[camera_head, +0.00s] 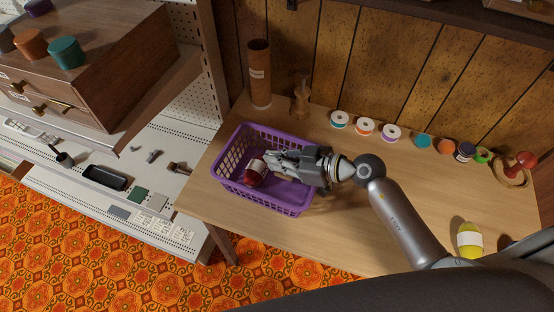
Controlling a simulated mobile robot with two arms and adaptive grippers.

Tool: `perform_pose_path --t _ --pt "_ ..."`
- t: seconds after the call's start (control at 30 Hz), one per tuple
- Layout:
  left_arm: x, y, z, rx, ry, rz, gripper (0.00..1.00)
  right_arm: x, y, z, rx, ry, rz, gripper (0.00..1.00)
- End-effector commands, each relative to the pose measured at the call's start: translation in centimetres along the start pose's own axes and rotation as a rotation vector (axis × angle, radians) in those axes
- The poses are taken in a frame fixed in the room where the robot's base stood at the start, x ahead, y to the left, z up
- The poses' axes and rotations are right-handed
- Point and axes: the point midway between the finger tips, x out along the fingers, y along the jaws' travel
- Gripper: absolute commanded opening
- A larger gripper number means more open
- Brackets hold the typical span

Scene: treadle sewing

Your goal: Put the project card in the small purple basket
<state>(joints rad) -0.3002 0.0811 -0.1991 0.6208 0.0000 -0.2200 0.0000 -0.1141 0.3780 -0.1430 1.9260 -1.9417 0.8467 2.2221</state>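The small purple basket (265,200) stands on the wooden table at its left part. Its walls are perforated and its top is open. A red item with a white label (256,172) is inside it, near the left side. My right gripper (272,161) reaches in from the right over the basket, its fingertips beside the red item. I cannot tell whether the fingers touch it or how far they are apart. No project card can be identified for certain; several flat printed pieces (178,229) lie on the light shelf at lower left. My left gripper is out of view.
A brown cylinder (260,75) and a wooden stand (300,97) are behind the basket. Several spools (364,127) line the table's back. A yellow labelled item (469,240) stands at right. A dark tray (105,177) lies on the shelf. The table's middle right is clear.

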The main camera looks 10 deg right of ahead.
Motion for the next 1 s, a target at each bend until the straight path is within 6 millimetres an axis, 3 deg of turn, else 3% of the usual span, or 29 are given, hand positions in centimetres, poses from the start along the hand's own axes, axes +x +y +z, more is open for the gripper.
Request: perform_pose_path --t 0.5,0.73,1.0 --pt "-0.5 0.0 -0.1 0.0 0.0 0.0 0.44 0.5 0.0 1.1 0.0 0.0 0.0 0.0" --pt "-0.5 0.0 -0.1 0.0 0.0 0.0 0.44 0.4 0.0 1.1 0.0 0.0 0.0 0.27" --pt "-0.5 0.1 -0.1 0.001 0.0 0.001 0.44 0.4 0.0 1.1 0.0 0.0 0.0 0.27"
